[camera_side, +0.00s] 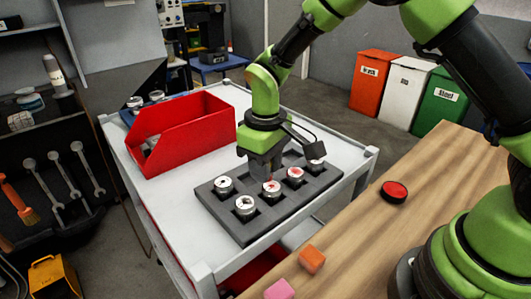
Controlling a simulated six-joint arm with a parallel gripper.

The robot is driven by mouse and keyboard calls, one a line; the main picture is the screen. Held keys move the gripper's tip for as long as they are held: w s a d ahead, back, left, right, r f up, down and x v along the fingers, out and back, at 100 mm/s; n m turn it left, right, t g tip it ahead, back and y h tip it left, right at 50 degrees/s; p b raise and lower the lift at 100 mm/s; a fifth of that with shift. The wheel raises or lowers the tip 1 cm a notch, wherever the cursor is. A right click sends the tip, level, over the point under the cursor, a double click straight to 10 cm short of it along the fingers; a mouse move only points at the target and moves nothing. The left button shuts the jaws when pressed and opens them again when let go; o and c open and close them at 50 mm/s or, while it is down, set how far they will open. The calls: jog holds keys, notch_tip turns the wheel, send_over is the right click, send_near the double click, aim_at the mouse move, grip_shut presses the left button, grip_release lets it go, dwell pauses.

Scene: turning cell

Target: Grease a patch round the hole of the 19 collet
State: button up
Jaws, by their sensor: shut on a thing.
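A dark grey tray (238,232) on the trolley holds several round silver collets in square pockets. One collet (271,188) is right under my gripper (267,174) and shows a red mark on top. The collet (295,175) to its right also has red on its top. Other collets sit at the left (223,185), at the front (245,206) and at the back right (315,163). Their numbers are too small to read, so I cannot tell which is the 19. My gripper points down, shut on a slim thing mostly hidden between the fingers. I cannot tell whether its tip touches the collet.
A red open bin (190,138) stands on the trolley (162,205) behind the tray. A round red-topped black item (394,192), an orange block (312,260) and a pink block (279,290) lie on the wooden bench (360,240). Orange, white and green waste bins stand behind.

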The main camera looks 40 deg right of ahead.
aim_at(276, 184)
notch_tip(276, 184, down, 3)
jog(key=shift+r, duration=0.1)
jog(key=shift+d+f, duration=0.15)
jog(key=shift+d, duration=0.6)
jog(key=shift+d+f, duration=0.1)
jog(key=shift+d, duration=0.6)
jog(key=shift+d+r, duration=0.1)
jog(key=shift+d, duration=0.3)
jog(key=shift+a, duration=1.9)
jog(key=shift+r, duration=4.05)
